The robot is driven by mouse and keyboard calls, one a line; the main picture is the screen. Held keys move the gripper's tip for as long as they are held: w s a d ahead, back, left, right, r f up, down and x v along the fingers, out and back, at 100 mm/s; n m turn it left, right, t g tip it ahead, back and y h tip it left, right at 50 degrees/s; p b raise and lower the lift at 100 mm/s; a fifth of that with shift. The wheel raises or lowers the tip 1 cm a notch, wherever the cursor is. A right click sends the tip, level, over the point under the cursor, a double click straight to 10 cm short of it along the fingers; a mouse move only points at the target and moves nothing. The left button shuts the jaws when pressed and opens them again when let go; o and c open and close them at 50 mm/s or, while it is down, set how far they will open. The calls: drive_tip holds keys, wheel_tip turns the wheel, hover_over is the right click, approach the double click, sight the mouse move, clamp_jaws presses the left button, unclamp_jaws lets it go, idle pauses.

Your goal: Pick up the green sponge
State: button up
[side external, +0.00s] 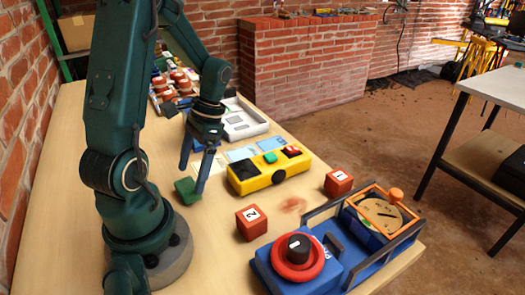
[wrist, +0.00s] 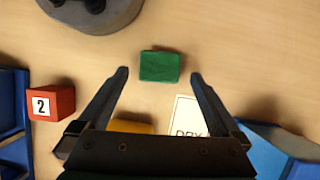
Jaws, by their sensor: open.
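The green sponge (wrist: 160,67) is a small green block lying flat on the wooden table. In the wrist view it sits just beyond and between the two fingertips, with bare wood on both sides. It also shows in the side external view (side external: 186,190), right by my gripper's fingers. My gripper (wrist: 159,75) is open and empty, with its fingers spread wider than the sponge. In the side external view my gripper (side external: 194,180) points down at the sponge, and one finger passes in front of its edge.
A yellow box (side external: 268,174) with buttons and blue cards (side external: 241,153) lie right of the sponge. Red cubes numbered 2 (side external: 251,222) and 1 (side external: 338,182) stand nearer the blue devices (side external: 330,262). A white tray (side external: 244,121) lies farther back. Wood around the sponge is clear.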

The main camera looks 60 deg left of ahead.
sight(189, 184)
drive_tip(key=shift+x, duration=1.75)
drive_tip(key=c, duration=1.3)
drive_tip(key=shift+r, duration=0.1)
wheel_tip(189, 184, up, 10)
drive_tip(key=shift+f, duration=0.1)
